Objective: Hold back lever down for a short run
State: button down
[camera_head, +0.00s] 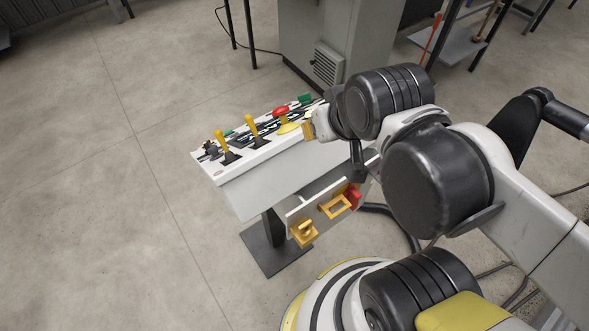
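A control console (262,179) with a white top stands on a dark post and base plate. Two levers with yellow handles stand upright on its top, one nearer the left end (222,142) and one further right (251,125). I cannot tell which control is the back lever. A red mushroom button (281,112) on a yellow base is to the right of them. My gripper (309,130) is at the console's right end, apart from both yellow levers. My arm hides most of it, so its fingers and anything between them cannot be made out.
A grey cabinet (330,35) stands behind, with a rack (455,45) at the back right. The concrete floor (90,180) at left is clear.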

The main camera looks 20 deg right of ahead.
aim_at(253, 127)
jog(key=j+z, duration=0.25)
jog(key=j, duration=0.15)
jog(key=j+z, duration=0.25)
jog(key=j, duration=0.2)
jog(key=j+z, duration=0.25)
jog(key=j, duration=0.15)
jog(key=j+z, duration=0.25)
jog(key=j, duration=0.2)
jog(key=k+j+z, duration=0.25)
jog(key=j+z, duration=0.25)
jog(key=j, duration=0.25)
jog(key=k+j+z, duration=0.5)
jog(key=j, duration=0.15)
jog(key=i+j, duration=0.05)
jog(key=i, duration=0.05)
